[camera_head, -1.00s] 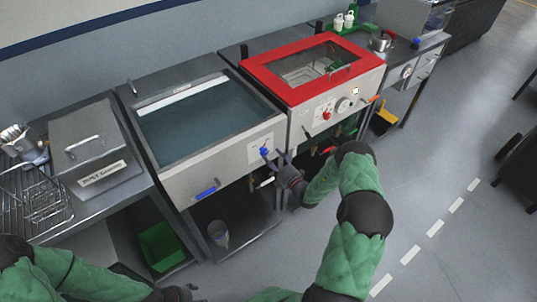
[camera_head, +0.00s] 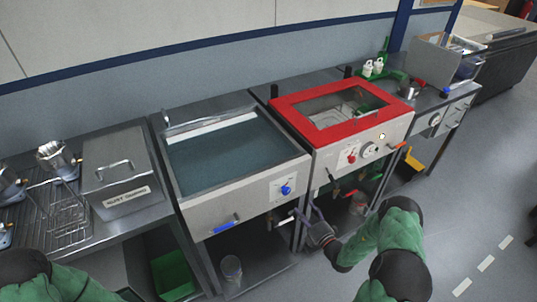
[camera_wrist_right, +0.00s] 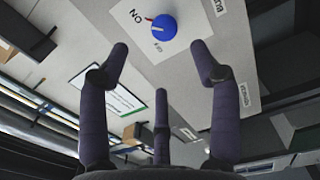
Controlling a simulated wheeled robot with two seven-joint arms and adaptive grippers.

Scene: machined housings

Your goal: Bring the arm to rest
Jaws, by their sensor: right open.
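My right gripper (camera_head: 308,212) is open and empty in front of the tank unit, below and to the right of its blue knob (camera_head: 286,190). In the right wrist view, its three dark fingers (camera_wrist_right: 160,62) are spread apart, and the blue knob (camera_wrist_right: 162,27) sits beyond the fingertips on a white label, not touched. My right arm's green sleeve reaches in from the lower right. My left arm shows only as a green sleeve at the lower left; its gripper is out of view.
The liquid-filled tank (camera_head: 230,155) has a blue-handled lever (camera_head: 226,225) low on its front. The red-framed cabinet (camera_head: 340,108) stands to its right. A lidded metal box (camera_head: 116,170) and a wire rack (camera_head: 50,215) are at left. Open floor (camera_head: 450,240) lies at right.

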